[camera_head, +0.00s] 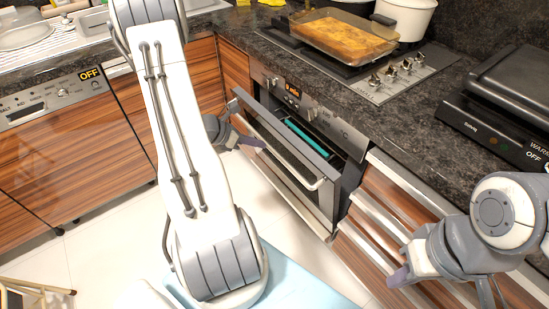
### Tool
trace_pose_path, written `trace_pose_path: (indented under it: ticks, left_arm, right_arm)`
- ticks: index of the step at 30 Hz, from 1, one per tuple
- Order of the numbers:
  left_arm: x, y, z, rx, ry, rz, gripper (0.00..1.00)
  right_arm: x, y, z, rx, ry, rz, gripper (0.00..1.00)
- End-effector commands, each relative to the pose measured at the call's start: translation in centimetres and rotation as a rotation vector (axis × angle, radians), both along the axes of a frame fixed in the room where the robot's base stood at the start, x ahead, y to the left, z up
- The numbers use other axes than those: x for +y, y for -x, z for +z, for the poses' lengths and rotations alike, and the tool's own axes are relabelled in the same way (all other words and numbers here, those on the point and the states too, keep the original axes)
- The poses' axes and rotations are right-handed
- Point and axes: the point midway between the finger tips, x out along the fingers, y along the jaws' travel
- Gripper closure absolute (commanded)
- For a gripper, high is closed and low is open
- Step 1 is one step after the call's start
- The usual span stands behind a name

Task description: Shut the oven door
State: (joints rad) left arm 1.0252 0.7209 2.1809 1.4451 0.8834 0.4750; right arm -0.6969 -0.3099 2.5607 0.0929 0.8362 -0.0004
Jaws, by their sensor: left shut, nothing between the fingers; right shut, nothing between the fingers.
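The oven door (300,194) is partly open, its top edge tilted out from the oven (335,127). A bar handle (312,185) runs along the door's upper front. My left gripper (256,143) is shut and empty, with its fingertips in front of the door near the handle's left part. I cannot tell whether they touch the door. My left arm covers part of the view to the left of the door. My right gripper (397,277) is shut and empty, in front of the drawers to the right of the oven.
A glass dish of baked food (344,36) sits on the cooktop (375,82) above the oven. A teal item (305,137) shows in the door gap. Wooden drawers (380,225) adjoin the oven on the right. A dishwasher (50,102) stands at left. Pale floor (110,225) lies open.

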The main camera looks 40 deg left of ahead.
Motion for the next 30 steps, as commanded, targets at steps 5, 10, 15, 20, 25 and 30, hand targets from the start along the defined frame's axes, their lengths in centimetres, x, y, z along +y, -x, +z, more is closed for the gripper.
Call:
trace_pose_path:
  ticks: [5,10,15,20,25,30]
  left_arm:
    - [1.1,0.6,-0.6,-0.145,-0.055,0.071,1.0]
    - [1.1,0.0,-0.6,-0.175,-0.074,0.082,1.0]
    - [0.3,-2.2,-2.1,-0.17,-0.072,0.078,1.0]
    - [-0.4,-4.7,-3.7,-0.171,-0.073,0.077,1.0]
    - [-0.9,-6.6,-4.9,-0.171,-0.073,0.079,1.0]
    - [-1.1,-7.4,-5.4,-0.171,-0.074,0.08,1.0]
  right_arm:
    - [0.0,0.0,-3.0,-0.001,-0.001,0.0,1.0]
    - [0.0,0.0,-3.1,-0.001,-0.001,0.0,1.0]
    - [0.0,0.0,-3.4,-0.001,-0.001,0.0,1.0]
    - [0.0,0.0,-3.7,-0.001,-0.001,0.0,1.0]
    - [0.0,0.0,-3.9,-0.001,-0.001,0.0,1.0]
    - [0.0,0.0,-3.9,-0.001,-0.001,0.0,1.0]
